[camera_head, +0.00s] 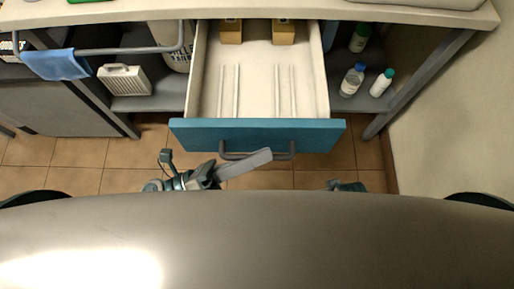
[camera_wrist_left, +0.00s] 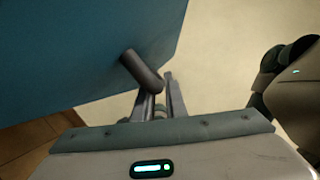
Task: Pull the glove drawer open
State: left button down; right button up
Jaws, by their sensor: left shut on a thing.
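The glove drawer (camera_head: 258,136) has a blue front and a pale inside, and it stands pulled well out of the bench in the head view. Its grey bar handle (camera_head: 284,156) runs along the front. My left gripper (camera_head: 264,156) reaches in from the left and is shut on the handle near its middle. In the left wrist view, the fingers (camera_wrist_left: 162,98) close at the dark handle (camera_wrist_left: 140,70) beside the blue drawer front (camera_wrist_left: 90,50). A small part of my right arm shows at the lower right; its gripper is hidden.
Two tan boxes (camera_head: 231,32) sit at the back of the drawer, with thin dividers in front. Bottles (camera_head: 352,80) stand on the right shelf. A white container (camera_head: 124,80) stands on the left shelf, and a blue cloth (camera_head: 56,64) hangs on a rail.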

pick_arm(q)
jog(key=c, duration=2.1)
grip_release()
jog(key=shift+r, duration=0.2)
jog(key=shift+a, duration=0.1)
jog(key=shift+f, duration=0.15)
